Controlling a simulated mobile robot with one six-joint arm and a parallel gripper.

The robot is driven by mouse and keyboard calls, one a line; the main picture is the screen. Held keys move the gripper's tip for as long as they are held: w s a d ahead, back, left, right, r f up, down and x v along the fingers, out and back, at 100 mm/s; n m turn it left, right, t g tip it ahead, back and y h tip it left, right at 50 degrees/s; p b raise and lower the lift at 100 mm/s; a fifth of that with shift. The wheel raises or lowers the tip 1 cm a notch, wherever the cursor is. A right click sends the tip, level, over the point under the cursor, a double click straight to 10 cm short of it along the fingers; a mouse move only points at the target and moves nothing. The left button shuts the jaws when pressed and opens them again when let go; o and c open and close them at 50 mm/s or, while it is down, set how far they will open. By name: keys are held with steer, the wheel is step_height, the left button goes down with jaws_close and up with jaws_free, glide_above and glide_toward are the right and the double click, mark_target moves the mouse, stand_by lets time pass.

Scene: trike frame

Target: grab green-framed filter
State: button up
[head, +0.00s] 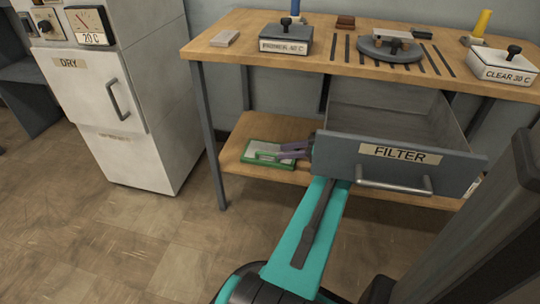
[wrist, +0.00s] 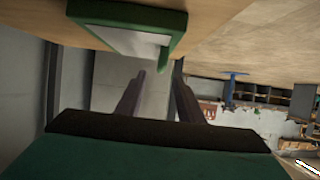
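The green-framed filter (head: 267,153) lies flat on the lower wooden shelf of the bench, with a pale panel inside its green frame. It also shows at the top of the wrist view (wrist: 130,22), where a short green tab sticks out from its edge. My gripper (head: 288,150) reaches in at the filter's right side, under the open drawer. In the wrist view my gripper (wrist: 159,70) has its two dark fingers apart, with the green tab in line with the gap between their tips. I cannot tell whether they touch it. Part of my gripper is hidden by the drawer.
The grey drawer labelled FILTER (head: 400,155) is pulled out, empty as far as I see, just above my arm. The lower shelf (head: 262,128) has a bench leg (head: 208,130) at its left. The white DRY cabinet (head: 105,95) stands left, with open floor between.

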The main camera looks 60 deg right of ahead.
mark_target(273, 154)
steer(key=shift+w+a+f, duration=0.1)
steer(key=shift+w, duration=0.15)
steer(key=shift+w, duration=0.1)
steer(key=shift+x, duration=2.6)
steer(key=shift+a, duration=0.1)
jaws_close()
